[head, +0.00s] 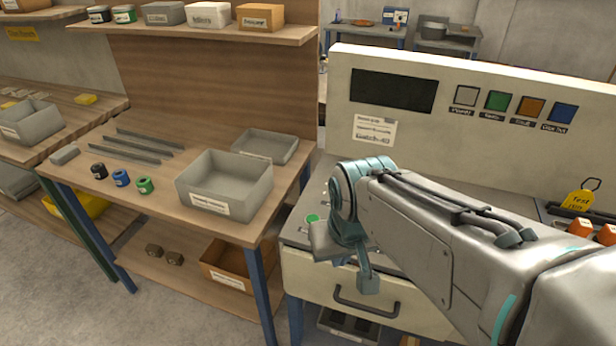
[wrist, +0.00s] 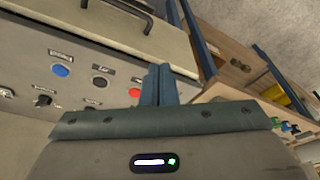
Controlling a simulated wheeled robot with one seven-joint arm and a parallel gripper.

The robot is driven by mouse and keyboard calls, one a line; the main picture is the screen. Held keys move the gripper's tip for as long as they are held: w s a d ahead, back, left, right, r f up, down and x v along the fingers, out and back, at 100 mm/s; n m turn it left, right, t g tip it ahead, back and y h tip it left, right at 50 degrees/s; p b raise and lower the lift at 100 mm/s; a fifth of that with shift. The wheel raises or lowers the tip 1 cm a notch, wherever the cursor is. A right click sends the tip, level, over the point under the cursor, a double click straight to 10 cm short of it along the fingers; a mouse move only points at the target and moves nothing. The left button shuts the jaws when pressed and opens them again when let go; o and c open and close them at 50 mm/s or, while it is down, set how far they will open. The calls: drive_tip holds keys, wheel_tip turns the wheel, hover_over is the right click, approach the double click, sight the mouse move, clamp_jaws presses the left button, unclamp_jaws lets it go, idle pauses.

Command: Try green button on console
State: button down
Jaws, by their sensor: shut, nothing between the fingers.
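The console (head: 480,85) stands on the right with a pale upright panel. A round green button (head: 312,218) sits on its lower control surface, just left of my arm's end. A square green button (head: 496,100) is on the upright panel, between a white and an orange one. My gripper (head: 368,284) points down in front of the drawer, right of and nearer than the round green button. In the wrist view my gripper (wrist: 158,72) is shut and empty. That view shows blue (wrist: 61,70), black (wrist: 100,82) and red (wrist: 135,92) buttons, but no green console button.
A drawer (head: 325,285) with a dark handle (head: 368,303) is below the control surface. A wooden workbench (head: 130,195) stands to the left with grey bins (head: 228,185) and tape rolls (head: 121,178). My arm hides much of the control surface.

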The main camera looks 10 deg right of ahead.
drive_tip(key=shift+s+a, duration=0.1)
drive_tip(key=shift+s, duration=0.05)
wheel_tip(320, 180, up, 6)
drive_tip(key=m+h+p, duration=0.2)
drive_tip(key=m+p, duration=0.3)
drive_tip(key=m, duration=0.2)
hover_over(313, 218)
drive_tip(key=s+a, duration=0.2)
drive_tip(key=s, duration=0.1)
drive_tip(key=shift+f, duration=0.1)
drive_tip(key=x, duration=1.3)
drive_tip(key=shift+s+a+f+p, duration=0.15)
drive_tip(key=shift+s+a+p, duration=0.2)
drive_tip(key=shift+s+p, duration=0.05)
drive_tip(key=shift+f, duration=0.5)
